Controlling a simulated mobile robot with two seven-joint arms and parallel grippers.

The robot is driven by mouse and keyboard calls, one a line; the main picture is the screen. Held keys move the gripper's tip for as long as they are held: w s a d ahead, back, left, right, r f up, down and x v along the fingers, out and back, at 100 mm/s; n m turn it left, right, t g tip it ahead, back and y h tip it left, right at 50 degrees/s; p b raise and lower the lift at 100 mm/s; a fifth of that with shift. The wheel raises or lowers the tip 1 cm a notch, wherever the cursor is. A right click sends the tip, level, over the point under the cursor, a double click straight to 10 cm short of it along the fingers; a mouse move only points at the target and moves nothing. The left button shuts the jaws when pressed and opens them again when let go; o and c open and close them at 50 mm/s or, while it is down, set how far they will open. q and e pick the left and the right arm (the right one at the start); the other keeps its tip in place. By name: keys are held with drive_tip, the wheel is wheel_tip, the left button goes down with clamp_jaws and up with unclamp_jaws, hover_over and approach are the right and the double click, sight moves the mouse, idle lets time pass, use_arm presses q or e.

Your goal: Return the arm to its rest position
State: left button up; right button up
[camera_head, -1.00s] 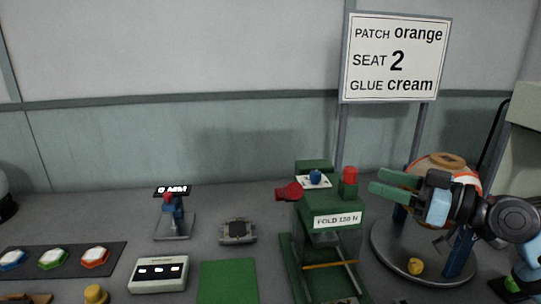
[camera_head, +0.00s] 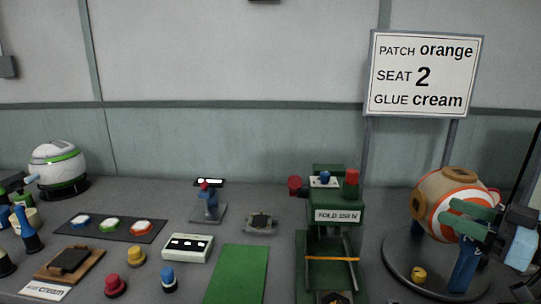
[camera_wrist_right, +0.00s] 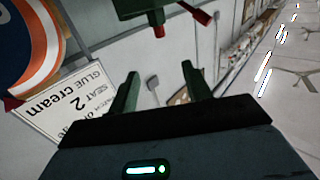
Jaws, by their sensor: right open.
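My right gripper (camera_head: 447,213) shows at the right of the head view, in front of the ball on the turntable. Its two green fingers point left and are apart, with nothing between them. In the right wrist view the open fingers (camera_wrist_right: 160,82) also hold nothing, with the wall sign beyond them. Much of my right arm is cut off by the right edge of the head view. I cannot make out my left gripper in either view.
A green mat (camera_head: 238,275), a white button box (camera_head: 187,247) and a dark strip with coloured pieces (camera_head: 85,232) lie further left.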

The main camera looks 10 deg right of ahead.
drive_tip(key=s+a+f+m+g+h+p, duration=0.1)
drive_tip(key=s+f+m+h+p, duration=0.2)
drive_tip(key=f, duration=1)
drive_tip(key=s+a+f+m+g+h+p, duration=0.15)
drive_tip(key=s+f, duration=0.35)
drive_tip(key=f, duration=0.9)
use_arm(q)
drive_tip(key=w+r+t+p, duration=0.2)
drive_tip(key=w+r+p, duration=0.4)
drive_tip(key=r, duration=0.6)
drive_tip(key=shift+a, duration=0.35)
use_arm(e)
drive_tip(key=s+a+f+g+h, duration=0.1)
drive_tip(key=s+a+f, duration=0.3)
drive_tip(key=s, duration=0.4)
drive_tip(key=s+a+f+g, duration=0.1)
drive_tip(key=s+a+f, duration=0.3)
drive_tip(key=s+a, duration=0.2)
drive_tip(key=s+a+f+g+h, duration=0.1)
drive_tip(key=s+a+f, duration=0.3)
drive_tip(key=s, duration=0.6)
drive_tip(key=shift+a+g+h, duration=0.35)
drive_tip(key=shift+a+g, duration=0.2)
drive_tip(key=shift+a, duration=0.55)
use_arm(q)
drive_tip(key=shift+a+r, duration=0.1)
